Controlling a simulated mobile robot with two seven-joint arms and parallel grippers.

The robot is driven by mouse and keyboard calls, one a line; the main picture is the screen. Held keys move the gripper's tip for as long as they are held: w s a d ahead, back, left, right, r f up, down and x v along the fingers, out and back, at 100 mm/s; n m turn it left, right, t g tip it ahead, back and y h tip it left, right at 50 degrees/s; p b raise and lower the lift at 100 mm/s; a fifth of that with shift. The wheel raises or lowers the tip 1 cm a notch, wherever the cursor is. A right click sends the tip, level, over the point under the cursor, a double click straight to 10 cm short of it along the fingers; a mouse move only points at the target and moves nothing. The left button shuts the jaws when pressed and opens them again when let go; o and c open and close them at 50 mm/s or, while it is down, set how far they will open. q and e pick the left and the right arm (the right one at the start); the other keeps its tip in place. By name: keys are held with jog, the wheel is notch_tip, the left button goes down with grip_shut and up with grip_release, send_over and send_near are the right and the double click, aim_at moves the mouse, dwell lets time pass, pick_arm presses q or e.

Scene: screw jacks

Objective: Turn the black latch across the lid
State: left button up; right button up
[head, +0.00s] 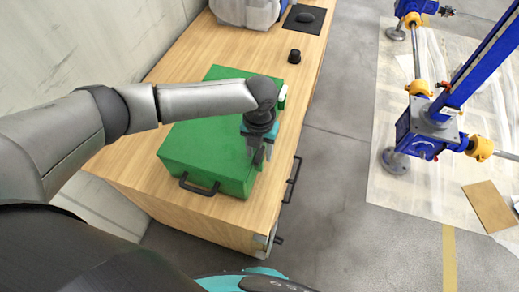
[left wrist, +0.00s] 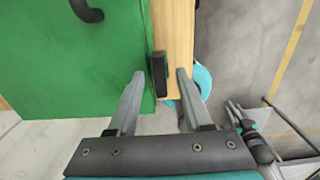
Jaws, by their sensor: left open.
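The green box (head: 200,145) with its lid shut sits on the wooden bench; its green surface fills the upper left of the left wrist view (left wrist: 75,55). The black latch (left wrist: 158,75) is a small dark block at the box's edge in the left wrist view. In the head view my arm and gripper hide it. My left gripper (head: 262,155) points down at the right edge of the box. In the left wrist view its fingers (left wrist: 160,76) are apart, one on each side of the latch, with small gaps visible. My right gripper is not seen.
A black handle (head: 199,187) sticks out of the box's near side. The wooden bench (head: 240,222) has dark handles on its right side. A small black knob (head: 294,56) stands behind the box. Blue screw jacks (head: 425,130) stand on the right; floor between is clear.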

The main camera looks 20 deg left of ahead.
pick_arm(q)
jog(key=shift+c, duration=0.3)
grip_shut()
